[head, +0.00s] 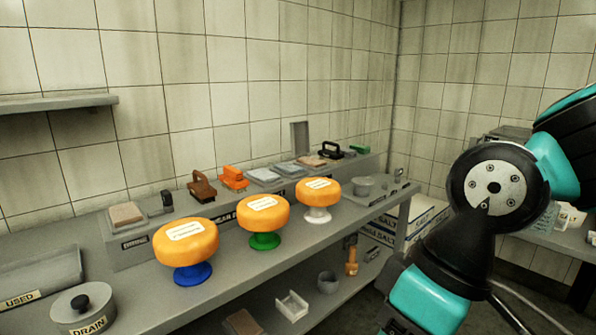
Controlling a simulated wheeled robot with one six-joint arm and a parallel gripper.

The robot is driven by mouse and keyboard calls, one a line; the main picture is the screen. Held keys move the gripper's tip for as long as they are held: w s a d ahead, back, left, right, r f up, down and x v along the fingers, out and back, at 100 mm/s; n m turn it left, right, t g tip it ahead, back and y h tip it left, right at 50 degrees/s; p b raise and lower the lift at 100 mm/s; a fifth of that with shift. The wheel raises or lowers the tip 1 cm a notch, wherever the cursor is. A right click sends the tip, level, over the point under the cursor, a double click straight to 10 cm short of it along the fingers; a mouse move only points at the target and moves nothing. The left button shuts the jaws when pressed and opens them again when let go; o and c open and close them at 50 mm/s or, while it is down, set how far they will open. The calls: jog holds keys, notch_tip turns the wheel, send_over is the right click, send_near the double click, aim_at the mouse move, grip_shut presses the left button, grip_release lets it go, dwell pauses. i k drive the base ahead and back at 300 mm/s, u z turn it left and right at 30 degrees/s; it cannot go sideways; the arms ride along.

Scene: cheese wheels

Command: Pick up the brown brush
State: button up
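A brown brush (201,187) with a raised handle stands on the grey raised ledge at the back of the counter, against the tiled wall. An orange brush (233,178) stands just to its right. My gripper is not in view; only parts of my teal and black arm show at the right, well away from the brown brush. Whether my gripper holds anything cannot be seen.
Three orange cheese wheels sit in front of the ledge on stands: blue (193,274), green (265,240) and white (317,214). A black-handled brush (331,151) and pads lie farther right. A DRAIN pot (84,312) stands front left. A wall shelf (60,102) hangs upper left.

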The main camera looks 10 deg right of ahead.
aim_at(200, 190)
jog(key=u, duration=0.55)
jog(key=i, duration=0.8)
jog(key=u, duration=0.5)
jog(key=i, duration=0.7)
jog(key=z, duration=0.1)
